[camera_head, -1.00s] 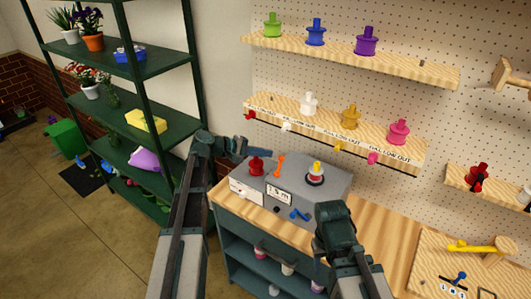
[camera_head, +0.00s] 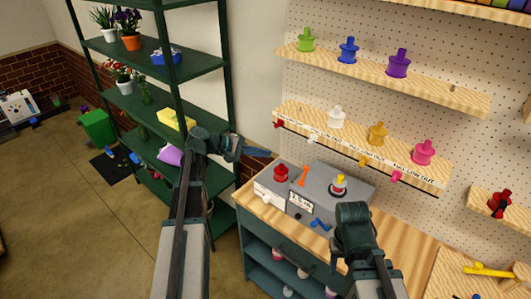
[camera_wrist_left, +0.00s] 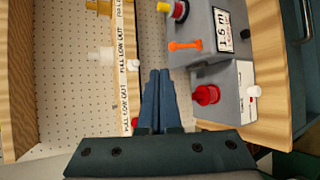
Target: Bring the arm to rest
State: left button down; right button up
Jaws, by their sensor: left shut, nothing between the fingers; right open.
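My left gripper (camera_head: 255,152) reaches in from the left in the head view, in front of the pegboard wall and left of the grey machine (camera_head: 345,184). Its dark fingers (camera_wrist_left: 158,92) are together in the left wrist view, with nothing between them. In that view the red knob (camera_wrist_left: 206,95) of the machine is to the right of the fingers, apart from them. My right gripper (camera_head: 353,213) is in front of the workbench in the head view. It is open, and its fingertips are largely hidden behind the wrist.
A dark green shelf rack (camera_head: 205,72) with plants stands at the left. Pegboard shelves (camera_head: 440,92) with coloured spools are behind the wooden workbench (camera_head: 398,235). A green bin (camera_head: 96,127) stands on the floor. The floor at lower left is clear.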

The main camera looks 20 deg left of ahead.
pick_arm(q)
jog(key=s+d+f+m+g+y+b, duration=0.25)
jog(key=s+d+f, duration=0.25)
jog(key=d+f, duration=0.3)
jog(key=s+d+f+m+g+y+b, duration=0.2)
jog(key=s+d+f+m+g+b, duration=0.2)
jog(key=s+d+f, duration=0.3)
jog(key=s+d+f+m+y+b, duration=0.5)
jog(key=s+f, duration=0.5)
jog(key=s, duration=0.2)
jog(key=m+g+y+b, duration=0.1)
jog(key=m+y, duration=0.1)
jog(key=y, duration=0.1)
jog(key=shift+s+d+f, duration=0.15)
jog(key=shift+s+f, duration=0.1)
